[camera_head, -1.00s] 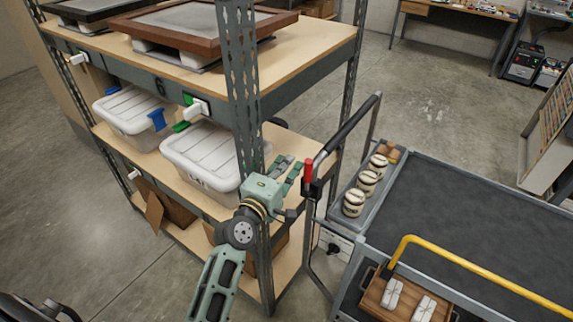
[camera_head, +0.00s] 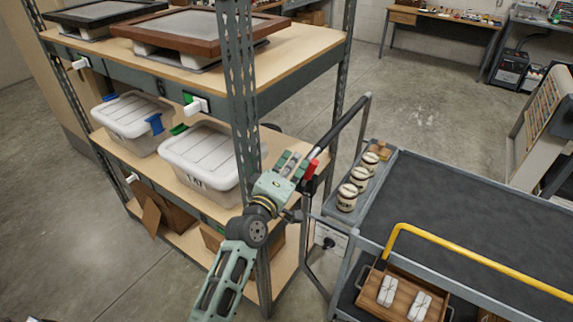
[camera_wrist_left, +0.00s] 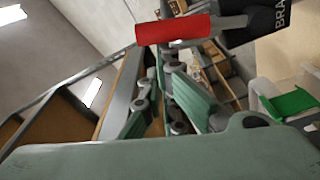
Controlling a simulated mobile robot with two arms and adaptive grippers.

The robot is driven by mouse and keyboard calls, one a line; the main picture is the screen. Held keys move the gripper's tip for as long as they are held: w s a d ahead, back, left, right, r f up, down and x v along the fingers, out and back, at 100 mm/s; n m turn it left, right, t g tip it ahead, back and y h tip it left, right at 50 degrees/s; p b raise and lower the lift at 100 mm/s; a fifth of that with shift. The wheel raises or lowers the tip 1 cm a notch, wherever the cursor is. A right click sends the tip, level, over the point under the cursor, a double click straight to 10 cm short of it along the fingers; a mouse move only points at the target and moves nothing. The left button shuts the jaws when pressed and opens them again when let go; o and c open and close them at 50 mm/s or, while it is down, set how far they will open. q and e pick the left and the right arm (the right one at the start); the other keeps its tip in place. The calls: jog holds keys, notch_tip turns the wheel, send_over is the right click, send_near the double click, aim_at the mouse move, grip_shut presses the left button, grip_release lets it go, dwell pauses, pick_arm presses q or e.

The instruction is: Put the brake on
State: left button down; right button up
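The brake lever has a red grip (camera_head: 311,169) and sits on the upright of the cart's tall push handle (camera_head: 340,125). In the left wrist view the red grip (camera_wrist_left: 172,29) lies across the top, beside a black block (camera_wrist_left: 268,20) with the letters "BRA" showing. My left gripper (camera_head: 294,165) is at the left side of the red grip, very close to it. Its two green fingers (camera_wrist_left: 165,95) are apart with nothing held between them. Whether a finger touches the grip I cannot tell. My right gripper is not in view.
A shelf rack with a perforated post (camera_head: 243,100) stands close left of my left arm, holding white lidded boxes (camera_head: 200,158). Open floor lies behind.

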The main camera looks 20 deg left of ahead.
aim_at(313, 167)
pick_arm(q)
jog(key=d+m, duration=0.1)
jog(key=m, duration=0.1)
jog(key=d+m, duration=0.1)
jog(key=d, duration=0.1)
jog(key=s+d+m, duration=0.1)
jog(key=d+m, duration=0.1)
jog(key=shift+f+m+t+h, duration=0.3)
jog(key=shift+f+h, duration=0.1)
jog(key=shift+s+d+f+m+h+b, duration=0.15)
jog(key=shift+d+f+m+h, duration=0.1)
jog(key=shift+d+m, duration=0.35)
jog(key=shift+s+d+f+m+h+b, duration=0.15)
jog(key=shift+d+f+m, duration=0.15)
jog(key=shift+m, duration=0.4)
